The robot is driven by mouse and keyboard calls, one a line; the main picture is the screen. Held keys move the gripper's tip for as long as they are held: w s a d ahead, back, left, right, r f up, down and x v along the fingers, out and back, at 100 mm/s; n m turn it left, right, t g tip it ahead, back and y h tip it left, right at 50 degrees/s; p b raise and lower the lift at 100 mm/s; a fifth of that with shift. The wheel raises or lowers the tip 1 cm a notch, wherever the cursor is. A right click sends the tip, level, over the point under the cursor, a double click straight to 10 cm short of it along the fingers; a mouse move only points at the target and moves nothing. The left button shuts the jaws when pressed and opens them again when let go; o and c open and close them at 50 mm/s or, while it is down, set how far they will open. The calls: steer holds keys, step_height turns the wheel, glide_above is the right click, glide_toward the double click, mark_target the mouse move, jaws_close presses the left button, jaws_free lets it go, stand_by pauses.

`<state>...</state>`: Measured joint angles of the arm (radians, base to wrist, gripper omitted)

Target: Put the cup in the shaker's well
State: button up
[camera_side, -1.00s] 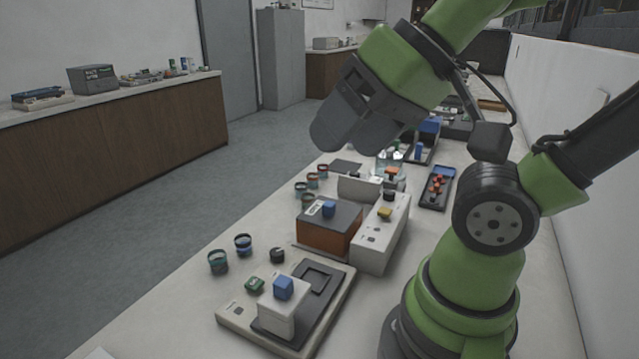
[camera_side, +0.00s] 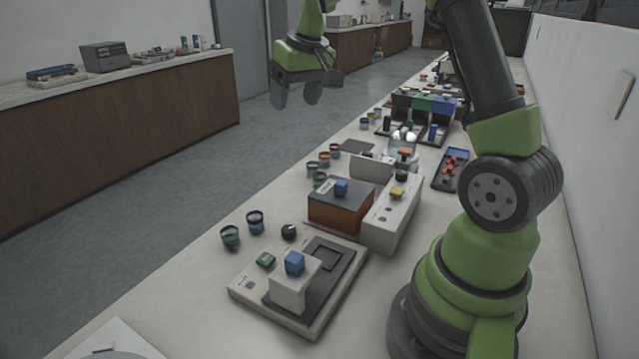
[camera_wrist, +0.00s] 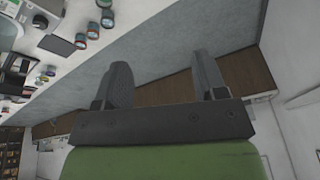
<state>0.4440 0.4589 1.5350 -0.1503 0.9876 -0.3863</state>
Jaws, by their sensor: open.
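My gripper (camera_side: 297,92) is open and empty, raised over the aisle beyond the bench's left edge. In the wrist view its two fingers (camera_wrist: 161,70) are spread with nothing between them. Several small cups with coloured bands stand on the bench. A green-banded cup (camera_side: 230,237) and a blue-banded cup (camera_side: 255,221) are at the front left. A red-banded cup (camera_side: 335,150) is in a group farther back. I cannot tell which cup is meant. A pale, flat device (camera_side: 246,289), possibly the shaker, has a square recess (camera_side: 327,256) in its dark plate. The recess looks empty.
A black tray with red pieces (camera_side: 451,169) lies farther right. The wall borders the right side.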

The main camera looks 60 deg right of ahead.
steer(key=w+d+f+g, duration=0.1)
steer(key=d+f, duration=0.6)
steer(key=g, duration=0.1)
glide_above(320, 176)
steer(key=s+a, duration=0.2)
steer(key=f, duration=1.1)
steer(key=shift+w+d+f, duration=0.15)
steer(key=shift+w, duration=0.1)
steer(key=shift+w+d+f, duration=0.1)
steer(key=shift+w+f, duration=0.05)
steer(key=shift+f, duration=0.85)
steer(key=shift+w+d+f, duration=0.1)
steer(key=shift+w+f, duration=0.1)
steer(key=shift+f, duration=0.75)
steer(key=shift+w+f, duration=0.15)
steer(key=shift+f, duration=0.85)
steer(key=shift+c, duration=0.4)
steer(key=c, duration=1)
steer(key=shift+r, duration=0.1)
